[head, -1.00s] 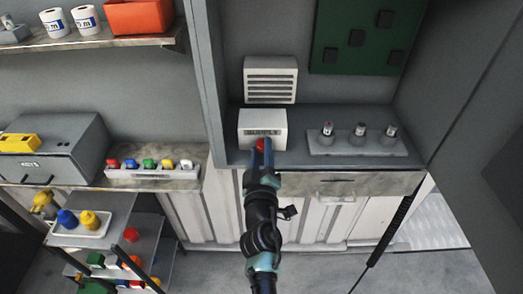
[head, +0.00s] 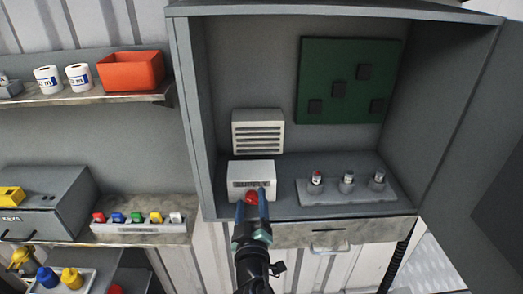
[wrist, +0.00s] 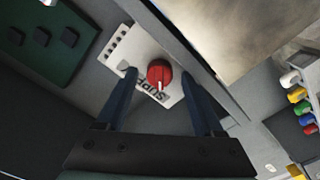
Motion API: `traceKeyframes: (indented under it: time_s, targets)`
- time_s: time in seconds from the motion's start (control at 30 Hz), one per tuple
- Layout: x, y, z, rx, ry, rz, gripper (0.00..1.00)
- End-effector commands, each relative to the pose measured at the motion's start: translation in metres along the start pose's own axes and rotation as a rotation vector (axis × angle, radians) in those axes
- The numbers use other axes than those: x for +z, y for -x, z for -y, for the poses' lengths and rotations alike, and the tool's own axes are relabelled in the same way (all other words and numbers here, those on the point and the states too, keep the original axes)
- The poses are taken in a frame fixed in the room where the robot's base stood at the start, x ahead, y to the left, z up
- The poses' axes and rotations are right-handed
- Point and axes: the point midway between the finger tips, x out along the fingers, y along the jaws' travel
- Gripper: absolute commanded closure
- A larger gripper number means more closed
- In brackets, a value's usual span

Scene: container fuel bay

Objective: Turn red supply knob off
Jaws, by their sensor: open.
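The red supply knob (head: 252,197) is on the front of a white box (head: 251,173) inside the open grey cabinet. In the wrist view the round red knob (wrist: 160,73) has a white pointer line and sits beside printed lettering on the white plate. My gripper (head: 253,197) is in front of the box with its blue fingers apart. In the wrist view the open fingers (wrist: 160,77) lie to either side of the knob, with gaps visible. Whether they touch it cannot be told.
A white vent (head: 257,131) is above the box. A grey rack (head: 346,190) with several small bottles stands to the right. A green board (head: 348,80) hangs on the back wall.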

Motion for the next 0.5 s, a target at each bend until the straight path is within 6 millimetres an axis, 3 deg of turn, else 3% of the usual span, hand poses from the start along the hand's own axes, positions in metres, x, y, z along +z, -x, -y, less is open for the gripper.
traceKeyframes:
  time_s: [0.5]
  targets:
    - [0.0004, -0.0001, -0.0033, 0.002, -0.562, -0.001, 0.29]
